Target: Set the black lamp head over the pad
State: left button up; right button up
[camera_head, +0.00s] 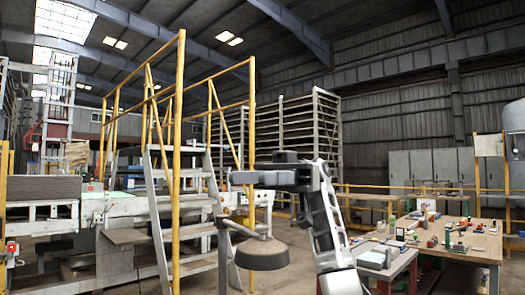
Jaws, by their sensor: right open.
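A dark, shallow cone-shaped head (262,254), which looks like the lamp head, hangs at lower middle on a short bent arm from a dark upright post (222,262). My right arm rises from the bottom, right of the lamp head. Its black right gripper (250,174) points left, above the lamp head and apart from it. The gripper is open and nothing shows between its fingers. A small white flat block (373,258), possibly the pad, lies on a small table right of my arm; I cannot tell for sure. My left gripper is out of view.
Metal stairs (180,262) with yellow railings stand close on the left, beside a long white machine (100,240). A wooden workbench (468,243) with several small items is at right. The small table (397,268) stands in front of it. Grey shelving (290,125) is behind.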

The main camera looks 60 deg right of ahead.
pick_arm(q)
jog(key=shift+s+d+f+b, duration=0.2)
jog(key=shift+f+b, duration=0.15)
jog(key=shift+b, duration=0.55)
pick_arm(e)
jog(key=s+a+r, duration=0.4)
jog(key=s+a, duration=0.1)
jog(key=a, duration=0.2)
jog(key=shift+s+a, duration=0.15)
jog(key=shift+s, duration=0.1)
jog(key=shift+r, duration=0.1)
